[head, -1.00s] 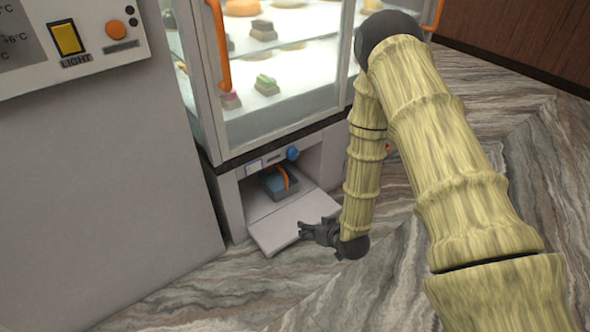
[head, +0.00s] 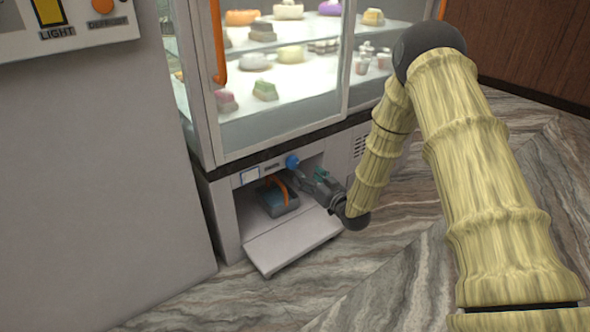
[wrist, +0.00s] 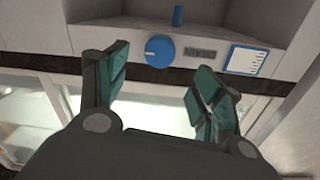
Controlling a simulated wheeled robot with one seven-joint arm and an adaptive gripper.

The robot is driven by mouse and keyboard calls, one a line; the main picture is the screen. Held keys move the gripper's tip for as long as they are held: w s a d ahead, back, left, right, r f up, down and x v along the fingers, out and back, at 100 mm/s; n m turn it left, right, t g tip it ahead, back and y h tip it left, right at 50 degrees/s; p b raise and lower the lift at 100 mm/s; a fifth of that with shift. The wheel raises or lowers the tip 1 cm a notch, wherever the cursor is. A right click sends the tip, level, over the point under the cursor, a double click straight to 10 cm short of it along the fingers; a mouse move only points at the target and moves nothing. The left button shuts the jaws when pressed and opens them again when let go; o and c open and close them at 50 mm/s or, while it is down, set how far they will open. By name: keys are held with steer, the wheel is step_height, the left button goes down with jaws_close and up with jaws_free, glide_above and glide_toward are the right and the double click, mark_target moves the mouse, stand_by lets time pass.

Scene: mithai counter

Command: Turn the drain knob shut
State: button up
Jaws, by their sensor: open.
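The blue drain knob (head: 292,161) sits on the front panel below the glass display case, at the upper edge of an open compartment. In the wrist view the round knob (wrist: 159,49) shows ahead, between the two fingers in the picture, with a white mark on its rim. My gripper (head: 301,172) is just to the right of and below the knob in the head view. In the wrist view my gripper (wrist: 160,95) has its teal-padded fingers spread apart, with nothing between the pads.
A blue-grey container with an orange handle (head: 278,199) sits in the compartment under the knob. The lowered flap (head: 290,243) sticks out in front. A white label (wrist: 246,60) is beside the knob. A grey cabinet (head: 95,170) stands at left; marble floor is clear at front.

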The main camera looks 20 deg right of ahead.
mark_target(294, 164)
steer(key=b+x, duration=0.3)
steer(key=x, duration=0.4)
steer(key=shift+w+a+f, duration=0.1)
steer(key=shift+w+f, duration=0.05)
steer(key=shift+w, duration=0.05)
steer(key=shift+w+a+b, duration=0.15)
steer(key=shift+w+b, duration=0.2)
steer(key=shift+w, duration=0.1)
steer(key=c, duration=1)
